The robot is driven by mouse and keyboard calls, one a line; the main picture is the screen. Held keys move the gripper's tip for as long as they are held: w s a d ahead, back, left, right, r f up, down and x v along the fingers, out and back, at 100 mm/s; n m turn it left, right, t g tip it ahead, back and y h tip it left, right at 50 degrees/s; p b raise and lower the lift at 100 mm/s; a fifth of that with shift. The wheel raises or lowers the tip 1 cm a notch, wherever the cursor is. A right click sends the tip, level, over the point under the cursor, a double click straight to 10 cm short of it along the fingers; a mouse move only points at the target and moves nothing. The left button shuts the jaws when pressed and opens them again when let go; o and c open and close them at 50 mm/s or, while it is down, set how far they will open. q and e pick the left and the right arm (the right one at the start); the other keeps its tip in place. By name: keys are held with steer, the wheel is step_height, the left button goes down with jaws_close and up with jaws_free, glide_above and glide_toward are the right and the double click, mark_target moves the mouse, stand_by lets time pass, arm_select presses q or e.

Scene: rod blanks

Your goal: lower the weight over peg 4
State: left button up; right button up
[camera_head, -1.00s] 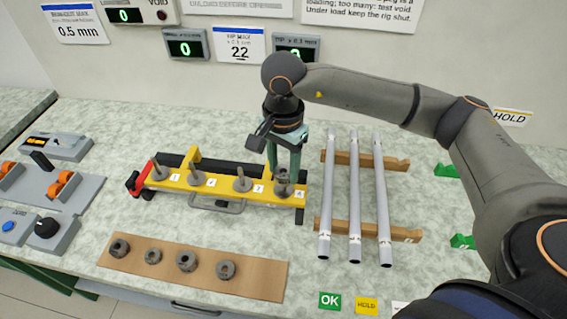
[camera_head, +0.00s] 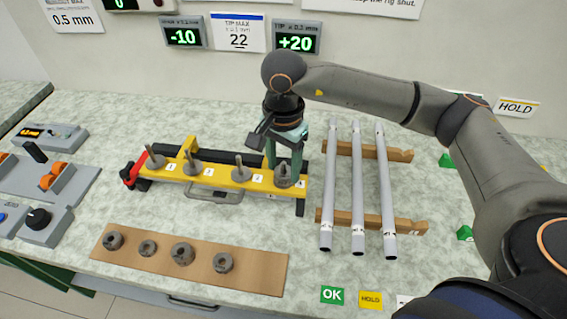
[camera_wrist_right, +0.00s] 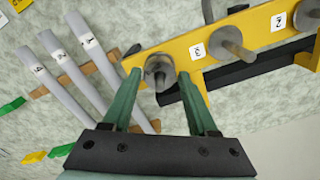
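A dark grey ring weight (camera_head: 284,181) sits low around peg 4, at the right end of the yellow bar (camera_head: 222,181). In the right wrist view the weight (camera_wrist_right: 159,73) lies between the green fingertips, with narrow gaps seeming to show on both sides. My right gripper (camera_head: 284,165) is upright over peg 4 and looks open around the weight. The top of the peg is partly hidden by the gripper in the head view. Pegs 1, 2 and 3 (camera_head: 241,168) stand bare of weights to the left. My left gripper is not in view.
Several ring weights lie on a brown board (camera_head: 250,272) in front. Three grey rods (camera_head: 358,190) rest on wooden supports at right. Wall displays read -10 (camera_head: 183,33) and +20 (camera_head: 296,38). A red clamp (camera_head: 131,174) is at the bar's left end.

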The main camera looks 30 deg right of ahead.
steer(key=o, duration=0.4)
steer(key=shift+c, duration=0.2)
steer(key=shift+r, duration=0.1)
step_height(320, 180, up, 12)
steer(key=shift+r, duration=0.2)
